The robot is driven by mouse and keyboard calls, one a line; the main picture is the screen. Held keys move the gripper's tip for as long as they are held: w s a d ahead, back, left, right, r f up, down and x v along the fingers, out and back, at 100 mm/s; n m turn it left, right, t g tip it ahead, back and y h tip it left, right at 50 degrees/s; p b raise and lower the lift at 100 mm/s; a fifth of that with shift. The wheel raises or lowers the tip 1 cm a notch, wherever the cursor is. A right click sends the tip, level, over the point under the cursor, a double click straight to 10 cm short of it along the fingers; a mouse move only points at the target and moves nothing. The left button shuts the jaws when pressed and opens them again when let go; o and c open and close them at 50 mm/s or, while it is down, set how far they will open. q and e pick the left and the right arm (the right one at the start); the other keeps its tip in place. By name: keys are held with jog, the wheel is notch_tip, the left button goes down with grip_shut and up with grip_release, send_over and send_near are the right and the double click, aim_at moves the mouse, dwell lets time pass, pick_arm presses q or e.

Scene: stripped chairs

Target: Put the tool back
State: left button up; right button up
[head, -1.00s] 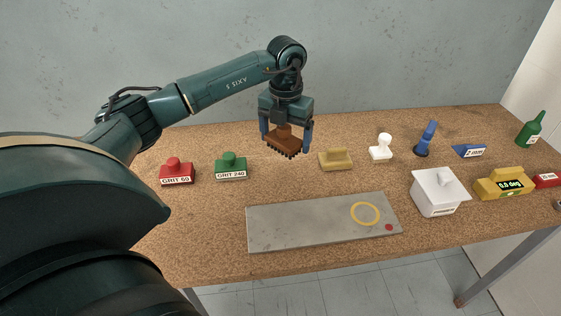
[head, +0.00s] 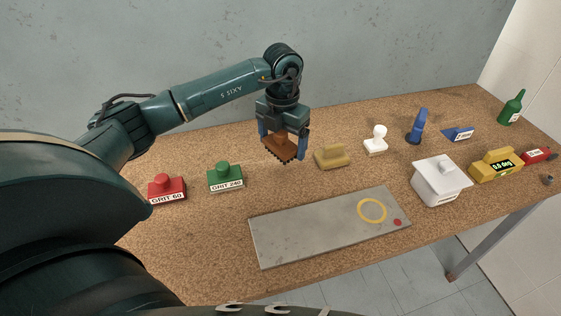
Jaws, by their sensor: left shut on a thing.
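My left gripper (head: 284,150) points down over the back middle of the table and is shut on a brown brush (head: 279,149) with dark bristles. The brush appears to be just above the cork surface; I cannot tell whether it touches. It is between the green GRIT 240 block (head: 225,178) and a tan block with a handle (head: 332,157). A red GRIT 60 block (head: 167,189) sits further left. My right gripper is not in view.
A grey plate (head: 310,233) with a yellow ring (head: 372,211) lies in front. To the right are a white stamp-like item (head: 375,142), a blue tool (head: 417,127), a white lidded box (head: 440,182), a yellow level (head: 495,166) and a green bottle (head: 512,107). Cork is bare around the brush.

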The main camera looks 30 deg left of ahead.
aim_at(282, 131)
pick_arm(q)
jog(key=shift+f+p, duration=0.3)
jog(key=shift+f, duration=2.9)
jog(key=shift+f, duration=0.15)
jog(key=o, duration=0.8)
notch_tip(282, 131, up, 12)
jog(key=shift+r+b, duration=0.2)
jog(key=shift+b, duration=0.65)
jog(key=shift+f, duration=0.1)
